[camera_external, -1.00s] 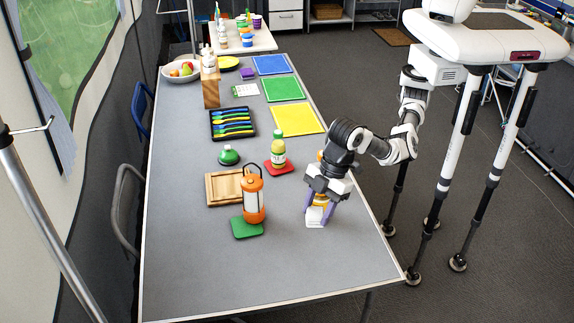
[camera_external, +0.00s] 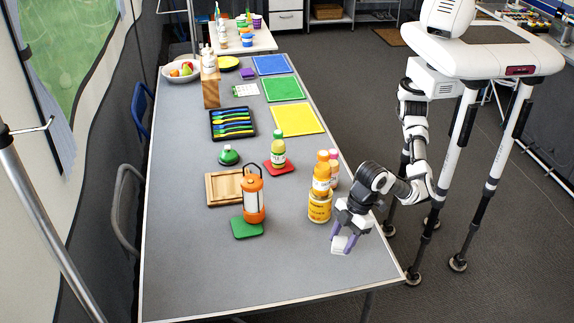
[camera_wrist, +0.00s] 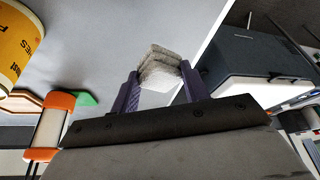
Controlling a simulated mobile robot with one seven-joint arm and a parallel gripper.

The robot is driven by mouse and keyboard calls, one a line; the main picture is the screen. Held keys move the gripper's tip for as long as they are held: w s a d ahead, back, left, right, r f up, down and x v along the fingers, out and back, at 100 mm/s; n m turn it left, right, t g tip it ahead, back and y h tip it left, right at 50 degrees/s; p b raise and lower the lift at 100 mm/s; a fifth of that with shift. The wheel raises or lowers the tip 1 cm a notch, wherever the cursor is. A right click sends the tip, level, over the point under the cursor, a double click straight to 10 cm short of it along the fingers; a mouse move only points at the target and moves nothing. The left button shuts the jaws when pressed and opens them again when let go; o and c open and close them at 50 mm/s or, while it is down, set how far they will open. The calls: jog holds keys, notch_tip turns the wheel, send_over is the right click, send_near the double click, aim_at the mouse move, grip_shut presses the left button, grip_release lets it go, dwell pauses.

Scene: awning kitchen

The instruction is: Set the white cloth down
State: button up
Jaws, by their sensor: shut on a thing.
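The white cloth (camera_wrist: 158,70) is a small folded pad between the two purple fingers of my gripper (camera_wrist: 157,88) in the wrist view. My gripper is shut on it. In the external view my gripper (camera_external: 345,241) is over the near right part of the grey table (camera_external: 200,285), close to its right edge, with the cloth (camera_external: 339,245) at its fingertips. I cannot tell whether the cloth touches the table top.
A yellow can (camera_external: 319,208) with orange-capped bottles (camera_external: 321,178) stands just left of and behind my gripper. An orange lantern (camera_external: 253,203) stands farther left by a green mat (camera_external: 246,228). The near part of the table is clear.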

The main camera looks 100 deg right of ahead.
jog(key=shift+f, duration=3.05)
jog(key=shift+f, duration=0.2)
jog(key=o, duration=1)
jog(key=shift+c, duration=0.2)
jog(key=shift+r, duration=0.15)
